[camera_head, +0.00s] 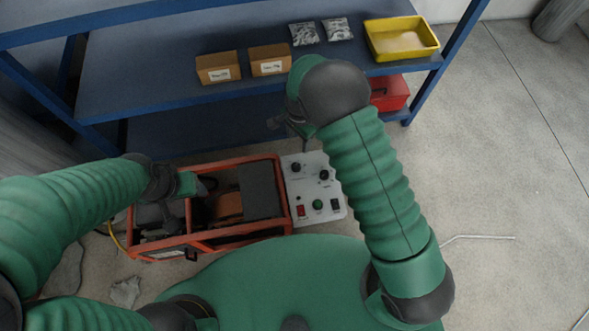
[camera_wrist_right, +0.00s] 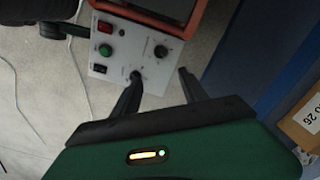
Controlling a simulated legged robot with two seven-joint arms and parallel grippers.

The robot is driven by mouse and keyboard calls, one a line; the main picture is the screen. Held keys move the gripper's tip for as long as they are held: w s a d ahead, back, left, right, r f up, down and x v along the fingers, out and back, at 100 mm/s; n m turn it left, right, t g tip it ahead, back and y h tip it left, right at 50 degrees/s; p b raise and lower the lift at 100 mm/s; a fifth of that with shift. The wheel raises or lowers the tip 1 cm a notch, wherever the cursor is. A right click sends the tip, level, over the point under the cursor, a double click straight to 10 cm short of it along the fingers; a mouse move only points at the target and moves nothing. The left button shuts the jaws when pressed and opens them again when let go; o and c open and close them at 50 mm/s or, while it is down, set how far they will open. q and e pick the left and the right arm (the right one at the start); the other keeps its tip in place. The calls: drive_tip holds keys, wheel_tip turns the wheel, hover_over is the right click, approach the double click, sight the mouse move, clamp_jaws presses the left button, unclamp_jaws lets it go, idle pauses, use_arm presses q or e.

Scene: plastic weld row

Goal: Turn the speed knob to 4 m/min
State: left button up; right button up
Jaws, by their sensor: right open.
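The pale control panel (camera_head: 308,203) is fixed to the right side of an orange-framed machine (camera_head: 282,190). Its two black knobs, the left one (camera_head: 296,167) and the right one (camera_head: 324,175), show in the head view. The right wrist view shows the panel (camera_wrist_right: 122,55) with one knob (camera_wrist_right: 161,52) beyond the fingers and another (camera_wrist_right: 135,74) at the left fingertip; contact is unclear. Labels and settings are unreadable, so I cannot tell which is the speed knob. My right gripper (camera_wrist_right: 160,76) is open, with nothing between its fingers. My left gripper (camera_head: 188,184) is over the machine; its jaws are unclear.
The panel also has a red switch (camera_head: 301,210), a green button (camera_head: 318,204) and a black switch (camera_head: 336,204). A blue shelf (camera_head: 150,75) behind holds cardboard boxes (camera_head: 218,68), bags and a yellow bin (camera_head: 402,38). A red box (camera_head: 390,92) sits lower. Floor at right is mostly clear.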

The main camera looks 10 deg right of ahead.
sight(296, 165)
drive_tip(key=shift+m, duration=0.3)
drive_tip(key=f+b, duration=0.1)
drive_tip(key=f, duration=0.5)
drive_tip(key=f+b, duration=0.2)
drive_tip(key=f, duration=0.4)
drive_tip(key=f+b, duration=0.1)
drive_tip(key=f, duration=0.5)
drive_tip(key=shift+a+b, duration=0.3)
drive_tip(key=shift+a, duration=0.05)
use_arm(q)
drive_tip(key=f, duration=0.2)
drive_tip(key=s+f, duration=0.1)
drive_tip(key=f, duration=0.2)
use_arm(e)
drive_tip(key=shift+s, duration=0.1)
clamp_jaws()
